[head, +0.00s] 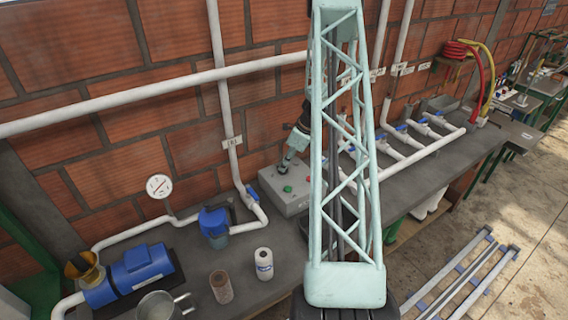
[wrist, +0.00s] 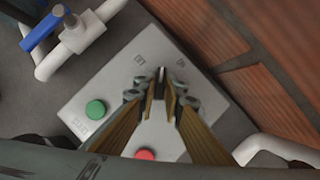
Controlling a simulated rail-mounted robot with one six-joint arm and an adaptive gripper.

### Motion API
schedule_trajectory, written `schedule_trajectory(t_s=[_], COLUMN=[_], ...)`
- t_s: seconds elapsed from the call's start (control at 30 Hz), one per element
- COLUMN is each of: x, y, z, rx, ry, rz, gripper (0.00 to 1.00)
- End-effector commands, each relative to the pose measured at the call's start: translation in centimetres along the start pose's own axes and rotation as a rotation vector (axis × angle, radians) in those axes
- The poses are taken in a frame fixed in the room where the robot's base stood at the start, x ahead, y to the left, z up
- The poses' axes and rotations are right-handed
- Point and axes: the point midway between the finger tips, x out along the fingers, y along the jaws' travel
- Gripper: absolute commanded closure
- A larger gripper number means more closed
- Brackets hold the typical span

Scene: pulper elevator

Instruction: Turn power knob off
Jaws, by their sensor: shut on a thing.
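A grey control box (head: 300,202) sits on the dark bench against the brick wall; its top panel also fills the middle of the wrist view (wrist: 120,75). The power knob (wrist: 161,74) shows only as a small dark piece between the fingertips, with a small printed mark on each side of it. My gripper (head: 284,164) points down onto the box. In the wrist view my gripper (wrist: 160,88) is shut on the knob. The fingers hide most of the knob, so I cannot tell its setting.
A green button (wrist: 95,107) and a red button (wrist: 145,154) are on the same panel, close to my fingers. A white pipe with a blue valve (wrist: 75,35) runs beside the box. The brick wall (wrist: 270,80) is close on the other side.

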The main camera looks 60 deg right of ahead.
Motion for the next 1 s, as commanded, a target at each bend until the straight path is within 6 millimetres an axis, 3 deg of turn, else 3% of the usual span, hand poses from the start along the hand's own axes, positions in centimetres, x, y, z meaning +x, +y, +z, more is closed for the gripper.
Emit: schedule_trajectory(t_s=[1.0], x=[0.22], y=[-0.48], z=[0.17], rx=[-0.775], ry=[0.0], rz=[0.321], gripper=[1.0])
